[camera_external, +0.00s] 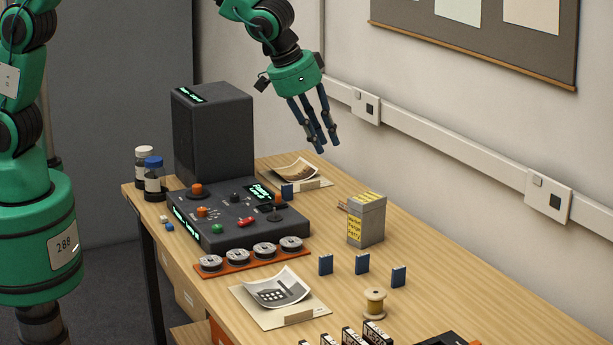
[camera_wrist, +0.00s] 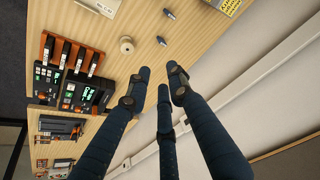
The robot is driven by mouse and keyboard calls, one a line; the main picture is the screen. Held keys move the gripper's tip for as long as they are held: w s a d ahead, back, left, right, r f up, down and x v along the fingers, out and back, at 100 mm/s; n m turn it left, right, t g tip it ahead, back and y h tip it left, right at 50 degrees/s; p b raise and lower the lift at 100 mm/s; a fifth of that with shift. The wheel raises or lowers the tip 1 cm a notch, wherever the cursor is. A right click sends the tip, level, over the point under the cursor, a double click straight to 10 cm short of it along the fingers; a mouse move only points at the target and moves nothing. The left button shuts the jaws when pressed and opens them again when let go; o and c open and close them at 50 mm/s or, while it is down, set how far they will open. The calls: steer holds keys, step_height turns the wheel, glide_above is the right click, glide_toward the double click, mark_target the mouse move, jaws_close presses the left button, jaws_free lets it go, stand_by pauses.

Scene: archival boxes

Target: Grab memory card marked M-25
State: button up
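Small upright blue cards stand on the table in the external view: a left one (camera_external: 326,264), a middle one (camera_external: 362,263) and a right one (camera_external: 398,276). Another small blue piece (camera_external: 287,190) stands farther back beside a photo. No M-25 marking is legible, so I cannot tell which one bears it. Two small dark pieces, seemingly cards, show in the wrist view, one near the top edge (camera_wrist: 169,14) and one lower (camera_wrist: 161,41). My gripper (camera_external: 322,145) hangs above the far part of the table, its three blue fingers apart and empty; these also show in the wrist view (camera_wrist: 160,80).
A grey box with yellow labels (camera_external: 366,222) stands behind the cards. A wooden spool (camera_external: 374,303) is in front of them. A dark control console (camera_external: 235,218), a row of round reels (camera_external: 251,257) and a photo (camera_external: 277,290) lie left. The wall runs along the right.

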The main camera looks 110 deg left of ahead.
steer(key=w+a+f+n, duration=0.1)
steer(key=w+a+f, duration=0.1)
steer(key=w+f, duration=0.6)
steer(key=n, duration=0.1)
glide_toward(398, 269)
steer(key=shift+w+d+r+g+p, duration=0.1)
steer(key=shift+d+r+g+p, duration=0.1)
steer(key=shift+r, duration=0.35)
steer(key=shift+d+r+g+p, duration=0.1)
steer(key=shift+d+r+p, duration=0.1)
steer(key=shift+r, duration=0.4)
steer(key=shift+f+y, duration=0.1)
steer(key=shift+y, duration=0.2)
steer(key=shift+x, duration=4.2)
steer(key=shift+f+b, duration=0.15)
steer(key=shift+b, duration=0.15)
steer(key=shift+x, duration=2.5)
